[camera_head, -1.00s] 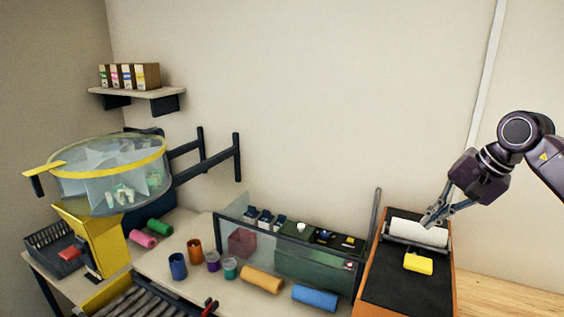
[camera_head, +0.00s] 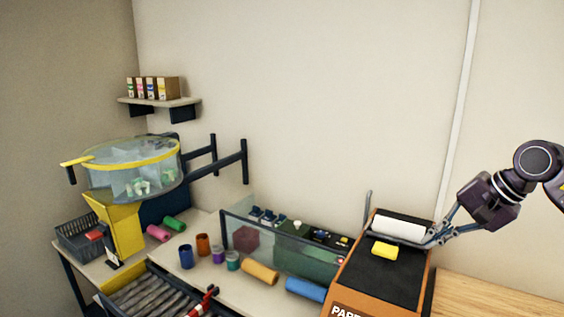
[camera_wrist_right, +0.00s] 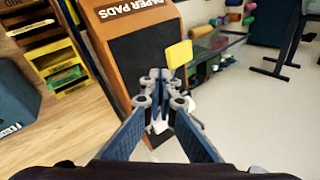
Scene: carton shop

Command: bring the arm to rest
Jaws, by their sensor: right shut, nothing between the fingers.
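My right gripper (camera_head: 437,238) is shut and empty. In the head view it is at the right edge of the orange paper pads machine (camera_head: 342,291), by the end of the white roll (camera_head: 398,227). In the right wrist view my right gripper (camera_wrist_right: 160,76) shows its two fingertips together over the machine's black top (camera_wrist_right: 139,58). A yellow block (camera_head: 384,251) lies on that top, in front of the roll; it also shows in the right wrist view (camera_wrist_right: 179,54), beside the fingertips. My left gripper is in neither view.
A glass-fronted case (camera_head: 285,248) stands left of the machine, with orange (camera_head: 260,271) and blue (camera_head: 305,289) rolls before it. A clear yellow-rimmed drum (camera_head: 133,180) stands at the left. The wooden top (camera_head: 490,299) right of the machine is clear.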

